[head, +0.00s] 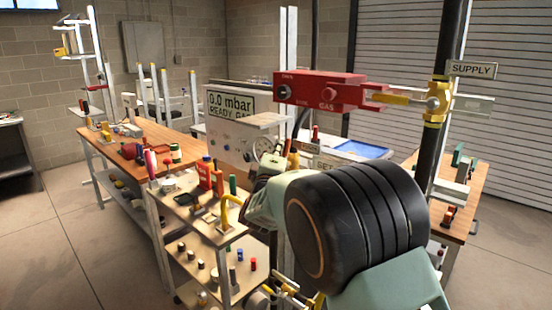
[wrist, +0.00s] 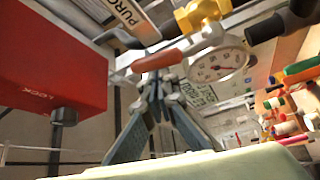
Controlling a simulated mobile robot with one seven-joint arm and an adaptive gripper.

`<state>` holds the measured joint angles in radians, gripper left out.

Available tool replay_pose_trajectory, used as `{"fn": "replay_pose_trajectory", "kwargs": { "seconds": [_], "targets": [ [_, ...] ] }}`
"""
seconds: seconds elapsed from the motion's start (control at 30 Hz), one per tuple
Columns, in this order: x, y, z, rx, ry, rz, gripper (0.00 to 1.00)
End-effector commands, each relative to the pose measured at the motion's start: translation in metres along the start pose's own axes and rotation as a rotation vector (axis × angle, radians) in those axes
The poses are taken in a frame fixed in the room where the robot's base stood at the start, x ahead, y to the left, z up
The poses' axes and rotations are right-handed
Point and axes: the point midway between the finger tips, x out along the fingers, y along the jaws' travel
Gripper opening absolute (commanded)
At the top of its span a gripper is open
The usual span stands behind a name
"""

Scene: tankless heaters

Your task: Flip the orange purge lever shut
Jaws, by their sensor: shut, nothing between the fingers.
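The orange purge lever (wrist: 157,58) shows in the wrist view, lying nearly level with a slight tilt up to the right. Its right end is by a yellow valve body (wrist: 200,14). A partly cut-off purge sign (wrist: 125,12) is above it. My gripper (wrist: 165,82) is shut and empty, its fingertips pointing up just below the lever in the picture. I cannot tell whether they touch it. In the head view I cannot make out the orange lever; my arm covers part of that area.
A red box (wrist: 50,70) stands close on the left in the wrist view. A round gauge (wrist: 218,66) is right of my fingertips. In the head view, a red gas unit (head: 320,92) and a yellow supply valve (head: 437,101) are on the right, with a cluttered wooden bench (head: 105,150) at left.

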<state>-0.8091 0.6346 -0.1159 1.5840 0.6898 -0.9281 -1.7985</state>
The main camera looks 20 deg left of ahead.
Motion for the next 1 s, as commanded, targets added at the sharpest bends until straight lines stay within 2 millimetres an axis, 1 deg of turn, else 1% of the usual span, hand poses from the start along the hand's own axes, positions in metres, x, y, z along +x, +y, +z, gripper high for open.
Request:
{"fn": "replay_pose_trajectory", "kwargs": {
  "seconds": [0.03,0.53,1.0],
  "targets": [
    [-0.003,-0.011,0.006,0.03,-0.002,0.022,0.0],
    [-0.019,-0.013,0.03,0.368,-0.002,0.252,0.0],
    [-0.034,-0.027,0.051,0.722,-0.002,0.493,0.0]
  ]
}}
